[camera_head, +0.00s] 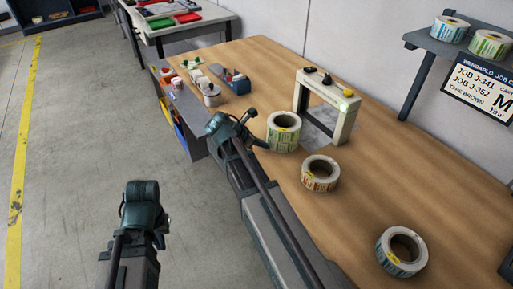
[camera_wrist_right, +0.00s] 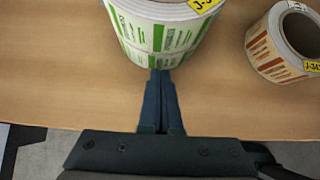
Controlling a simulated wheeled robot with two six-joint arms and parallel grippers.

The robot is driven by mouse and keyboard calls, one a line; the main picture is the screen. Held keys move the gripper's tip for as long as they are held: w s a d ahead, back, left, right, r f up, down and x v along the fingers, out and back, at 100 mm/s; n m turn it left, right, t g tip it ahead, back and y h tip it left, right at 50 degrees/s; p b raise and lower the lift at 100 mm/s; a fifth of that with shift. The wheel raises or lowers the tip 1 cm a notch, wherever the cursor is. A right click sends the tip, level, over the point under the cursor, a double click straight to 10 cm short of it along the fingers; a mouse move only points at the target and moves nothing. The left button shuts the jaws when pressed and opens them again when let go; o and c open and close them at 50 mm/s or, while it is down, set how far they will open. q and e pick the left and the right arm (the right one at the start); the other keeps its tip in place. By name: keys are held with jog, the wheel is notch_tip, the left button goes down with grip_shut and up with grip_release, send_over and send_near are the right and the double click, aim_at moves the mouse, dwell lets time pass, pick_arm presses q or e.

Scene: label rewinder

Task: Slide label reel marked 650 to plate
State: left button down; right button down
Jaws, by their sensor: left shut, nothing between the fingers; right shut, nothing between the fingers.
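A reel with green labels (camera_head: 283,131) stands on its flat side on the wooden bench, just in front of a white arch-shaped frame (camera_head: 342,118). A grey plate (camera_head: 320,115) lies under the arch. The green reel also shows in the right wrist view (camera_wrist_right: 160,35), with a yellow tag partly cut off; I cannot read 650 on it. My right gripper (camera_head: 258,143) is shut and empty, its tips (camera_wrist_right: 160,75) right at the reel's near side; contact is unclear. My left gripper (camera_head: 141,190) is shut and empty, over the floor left of the bench.
A reel with orange-red labels (camera_head: 320,174), tagged J-34-something in the wrist view (camera_wrist_right: 285,45), lies nearby. A blue-label reel (camera_head: 402,252) lies further right. Small bottles and boxes (camera_head: 207,88) stand at the bench's far left end. A shelf (camera_head: 460,45) holds two more reels.

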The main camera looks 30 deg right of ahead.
jog(key=shift+d, duration=0.2)
jog(key=d, duration=0.6)
jog(key=w+d, duration=0.1)
jog(key=d, duration=1.2)
jog(key=shift+w, duration=0.25)
jog(key=shift+a, duration=0.3)
jog(key=a, duration=0.2)
jog(key=shift+s+a, duration=0.2)
jog(key=shift+a, duration=0.1)
jog(key=p+v, duration=0.6)
jog(key=v, duration=0.3)
jog(key=shift+a, duration=0.2)
jog(key=shift+a+r+p, duration=0.4)
jog(key=shift+a+p, duration=0.1)
jog(key=shift+p, duration=0.05)
